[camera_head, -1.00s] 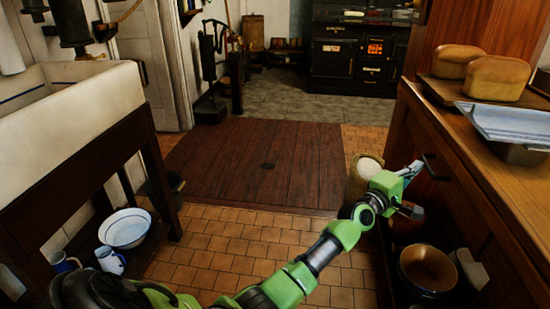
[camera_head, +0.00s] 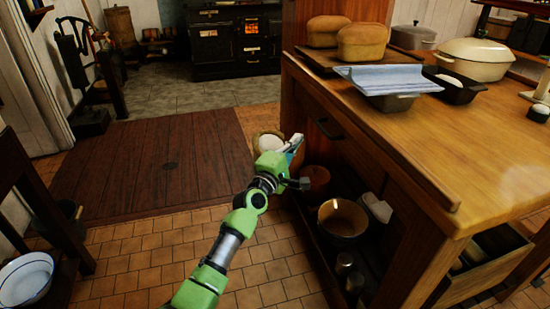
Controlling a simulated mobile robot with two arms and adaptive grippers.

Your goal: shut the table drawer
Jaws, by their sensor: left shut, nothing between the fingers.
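The wooden table (camera_head: 470,150) fills the right side. A panel with a dark bar handle (camera_head: 328,128) is on its left side, under the top. It looks flush, but I cannot tell for certain. At the table's near end, an open wooden drawer or box (camera_head: 500,262) shows below the top with things inside; its lower part is cut off by the frame. My left gripper (camera_head: 297,142) is shut and empty. It appears just left of the handle and the table's side; whether it touches is unclear. My right gripper is not in view.
Loaves (camera_head: 362,43), a cloth-covered pan (camera_head: 390,80) and a cream pot (camera_head: 475,60) stand on the table. A brown bowl (camera_head: 342,218) sits on the shelf below. A bucket (camera_head: 268,143) stands behind my gripper. The tiled floor to the left is mostly clear.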

